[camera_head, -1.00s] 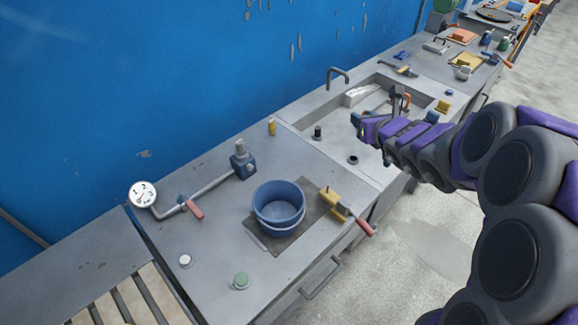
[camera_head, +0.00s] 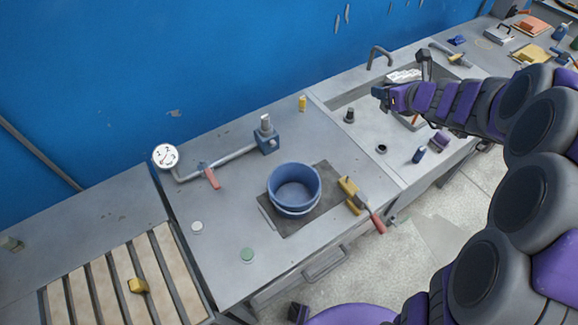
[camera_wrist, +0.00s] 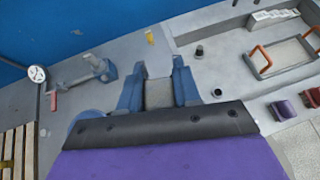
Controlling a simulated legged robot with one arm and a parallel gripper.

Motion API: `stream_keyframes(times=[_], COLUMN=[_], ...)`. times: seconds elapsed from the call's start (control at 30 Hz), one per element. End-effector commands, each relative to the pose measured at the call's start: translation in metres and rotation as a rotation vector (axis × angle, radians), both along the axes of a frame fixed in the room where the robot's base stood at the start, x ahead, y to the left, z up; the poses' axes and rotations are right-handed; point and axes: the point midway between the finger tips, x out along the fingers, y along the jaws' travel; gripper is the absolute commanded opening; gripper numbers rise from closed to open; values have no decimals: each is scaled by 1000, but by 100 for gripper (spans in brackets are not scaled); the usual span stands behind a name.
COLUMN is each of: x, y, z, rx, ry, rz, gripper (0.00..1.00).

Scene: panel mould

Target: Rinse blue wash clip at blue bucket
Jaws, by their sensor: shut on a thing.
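The blue bucket (camera_head: 294,187) stands upright on a dark mat on the grey bench, near the middle of the head view. Its edge shows behind my wrist in the wrist view (camera_wrist: 86,120). My gripper (camera_head: 381,93) is over the sink area, up and right of the bucket and apart from it. It is shut on a small blue piece, which I take as the blue wash clip (camera_head: 377,91). In the wrist view my gripper (camera_wrist: 158,76) shows blue prongs on both sides of a grey gap; where clip and fingers meet is unclear.
A pipe with a gauge (camera_head: 166,156) and red handle (camera_head: 209,176) lies left of the bucket. A yellow block tool (camera_head: 351,195) is close on its right. A faucet (camera_head: 380,56) stands behind the sink. Slatted trays (camera_head: 100,287) are at lower left.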

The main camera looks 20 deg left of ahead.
Motion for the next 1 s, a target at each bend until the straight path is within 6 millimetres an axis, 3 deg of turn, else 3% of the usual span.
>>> stream_keyframes(times=[0.2,0.47,0.7,0.87,1.0], x=[-4,-38,-99,-148,-178], y=[57,123,176,196,201], z=[-13,-46,-89,-118,-136], rx=[-79,-195,-358,-478,-562], ry=[67,129,133,107,69], rz=[270,666,1099,1357,1519], gripper=[3,3,3,3,3])
